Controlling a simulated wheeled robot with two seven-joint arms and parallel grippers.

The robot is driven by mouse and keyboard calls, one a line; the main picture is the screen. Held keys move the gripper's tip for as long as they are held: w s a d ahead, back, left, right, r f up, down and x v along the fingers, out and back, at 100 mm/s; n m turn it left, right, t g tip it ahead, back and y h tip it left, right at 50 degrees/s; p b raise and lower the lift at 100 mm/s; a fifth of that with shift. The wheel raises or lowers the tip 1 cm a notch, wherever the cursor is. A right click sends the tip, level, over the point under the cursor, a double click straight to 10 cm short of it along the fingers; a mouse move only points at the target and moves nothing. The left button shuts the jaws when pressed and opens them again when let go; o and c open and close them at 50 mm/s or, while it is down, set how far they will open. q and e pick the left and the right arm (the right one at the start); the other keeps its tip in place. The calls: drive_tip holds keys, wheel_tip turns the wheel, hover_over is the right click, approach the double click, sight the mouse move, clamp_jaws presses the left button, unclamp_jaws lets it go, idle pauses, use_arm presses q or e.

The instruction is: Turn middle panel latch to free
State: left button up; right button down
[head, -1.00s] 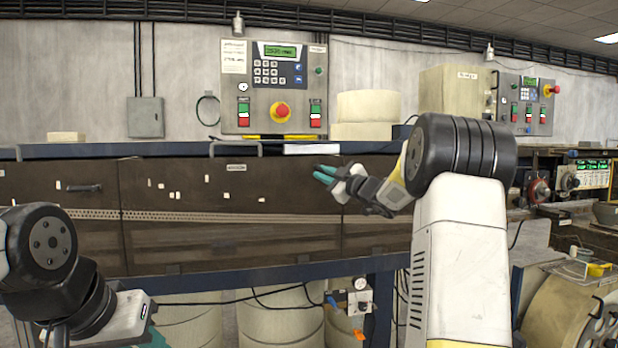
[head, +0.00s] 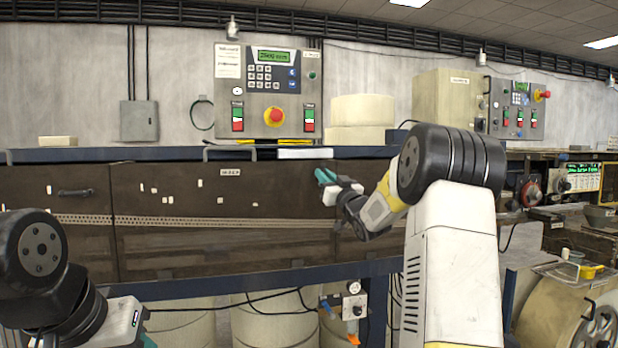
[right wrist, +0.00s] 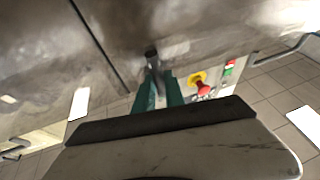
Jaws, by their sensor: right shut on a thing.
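The middle panel (head: 222,220) is a dark brown cover at the centre of the machine in the head view. My right gripper (head: 326,176) has teal fingers and is at the panel's upper right part. In the right wrist view the gripper's fingers (right wrist: 158,88) are close together around a small dark latch (right wrist: 152,56) that stands out from the brown panel face. The latch is hidden behind the gripper in the head view, and its exact angle is hard to tell. My left gripper (head: 146,340) is low at the left, mostly cut off by the frame edge.
A control box (head: 268,90) with a red stop button stands above the blue rail (head: 120,154). A grey handle (head: 232,147) is near the panel's top edge. The left panel (head: 50,210) has a dark handle. An air regulator (head: 354,298) hangs below.

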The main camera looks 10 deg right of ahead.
drive_tip(key=shift+d+f+m, duration=0.1)
drive_tip(key=shift+m, duration=0.2)
drive_tip(key=c, duration=1.7)
unclamp_jaws()
drive_tip(key=v, duration=0.7)
drive_tip(key=shift+s+f, duration=0.15)
drive_tip(key=shift+s, duration=0.2)
